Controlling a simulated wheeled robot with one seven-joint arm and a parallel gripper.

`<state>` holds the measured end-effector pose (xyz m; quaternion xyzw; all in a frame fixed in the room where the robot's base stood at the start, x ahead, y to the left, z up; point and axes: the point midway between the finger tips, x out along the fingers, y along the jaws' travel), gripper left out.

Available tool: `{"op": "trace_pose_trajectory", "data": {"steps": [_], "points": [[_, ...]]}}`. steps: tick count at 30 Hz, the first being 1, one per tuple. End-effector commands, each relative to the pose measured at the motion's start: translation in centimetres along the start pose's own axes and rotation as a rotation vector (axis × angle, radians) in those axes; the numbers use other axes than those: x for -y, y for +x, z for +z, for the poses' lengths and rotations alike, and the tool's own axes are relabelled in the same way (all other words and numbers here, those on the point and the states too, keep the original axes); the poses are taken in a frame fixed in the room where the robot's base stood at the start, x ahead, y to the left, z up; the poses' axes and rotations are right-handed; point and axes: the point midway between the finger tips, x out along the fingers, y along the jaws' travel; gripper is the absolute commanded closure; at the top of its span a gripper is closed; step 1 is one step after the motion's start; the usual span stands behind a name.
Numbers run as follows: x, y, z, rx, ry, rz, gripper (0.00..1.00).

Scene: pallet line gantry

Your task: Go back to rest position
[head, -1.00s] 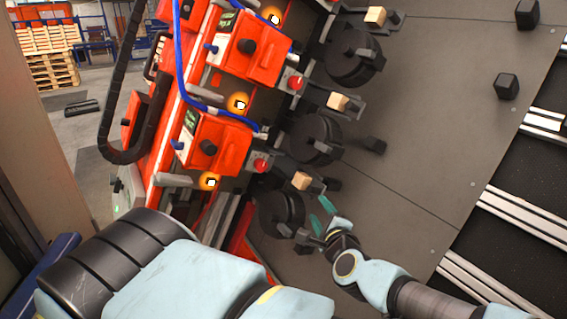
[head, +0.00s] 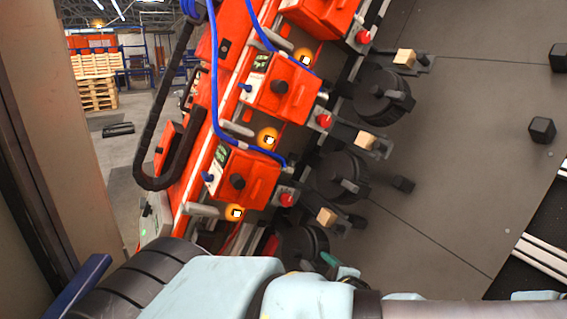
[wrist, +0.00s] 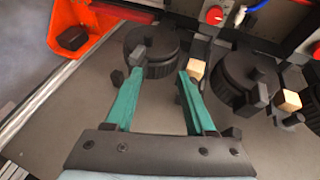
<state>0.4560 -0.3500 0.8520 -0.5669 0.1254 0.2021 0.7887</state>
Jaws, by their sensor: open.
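My gripper (wrist: 157,104) shows in the wrist view with two green fingers spread apart and nothing between them. Its tips are near a round black knob (wrist: 152,50) with a bar handle, and I see no finger closed on it. A small wooden block (wrist: 196,68) sits close to the right fingertip. In the head view, most of the gripper is hidden behind my pale blue arm. Only a bit of green finger (head: 329,259) shows, beside the lowest black knob (head: 301,246).
Red boxes (head: 280,87) with blue cables line the machine on the left, with red buttons (head: 323,120) and more black knobs (head: 384,94). Black blocks (head: 541,130) stand on the grey panel (head: 460,150). Pallets (head: 97,92) stand far back. The panel's middle is mostly clear.

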Motion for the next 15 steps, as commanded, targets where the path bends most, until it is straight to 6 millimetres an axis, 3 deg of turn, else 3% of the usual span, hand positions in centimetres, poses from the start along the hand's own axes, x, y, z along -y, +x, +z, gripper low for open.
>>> {"op": "trace_pose_trajectory", "data": {"steps": [3, 7, 11, 15], "points": [[-2.9, 1.0, 1.7, 0.054, -0.145, 0.227, 0.45], [-5.1, 1.0, 2.7, 0.102, -0.305, 0.443, 0.45], [-6.0, 0.4, 3.2, 0.143, -0.472, 0.630, 0.45], [-5.5, -0.4, 3.8, 0.179, -0.652, 0.801, 0.45]]}}
